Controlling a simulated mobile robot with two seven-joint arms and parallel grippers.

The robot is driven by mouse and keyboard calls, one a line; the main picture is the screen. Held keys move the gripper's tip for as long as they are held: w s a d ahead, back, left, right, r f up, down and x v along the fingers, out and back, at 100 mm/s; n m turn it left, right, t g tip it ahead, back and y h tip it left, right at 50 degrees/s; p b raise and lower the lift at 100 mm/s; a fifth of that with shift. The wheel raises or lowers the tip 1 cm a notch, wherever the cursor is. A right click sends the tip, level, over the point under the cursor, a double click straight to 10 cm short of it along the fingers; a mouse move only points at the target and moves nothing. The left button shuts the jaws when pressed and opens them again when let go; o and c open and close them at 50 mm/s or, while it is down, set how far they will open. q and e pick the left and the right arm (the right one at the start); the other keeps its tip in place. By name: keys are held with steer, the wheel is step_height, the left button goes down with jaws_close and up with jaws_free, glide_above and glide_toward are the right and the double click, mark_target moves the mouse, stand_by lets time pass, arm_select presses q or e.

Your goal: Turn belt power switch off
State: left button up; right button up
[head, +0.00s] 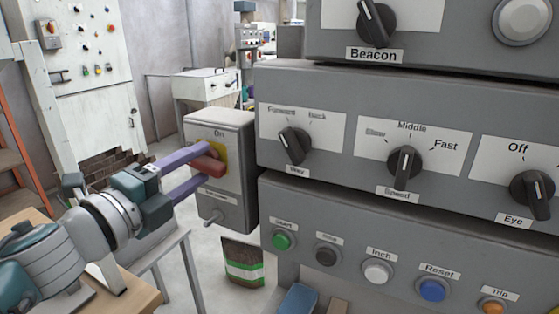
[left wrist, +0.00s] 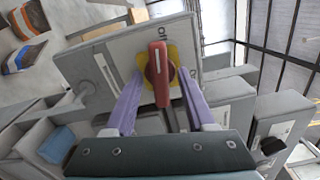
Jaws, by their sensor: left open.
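The belt power switch is a red handle (head: 207,164) on a yellow plate (head: 220,155), set in the face of a grey box (head: 232,128) with an "On" label above it. In the left wrist view the red handle (left wrist: 159,78) stands lengthwise between my fingers, with the yellow plate (left wrist: 173,62) behind it. My left gripper (head: 212,159) is open, with one purple finger on each side of the handle. I cannot tell whether either finger touches it. My right gripper is not in view.
A grey control panel with Way (head: 293,146), Speed (head: 403,166) and Eye (head: 532,193) knobs stands close right of the box. Coloured push buttons are below. A small lever (head: 214,216) sticks out under the switch. A bag (head: 242,262) stands on the floor.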

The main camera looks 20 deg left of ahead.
arm_select(q)
jaws_close()
steer(key=shift+n, duration=0.4)
steer(key=shift+n+p, duration=0.3)
steer(key=shift+n, duration=0.4)
jaws_free()
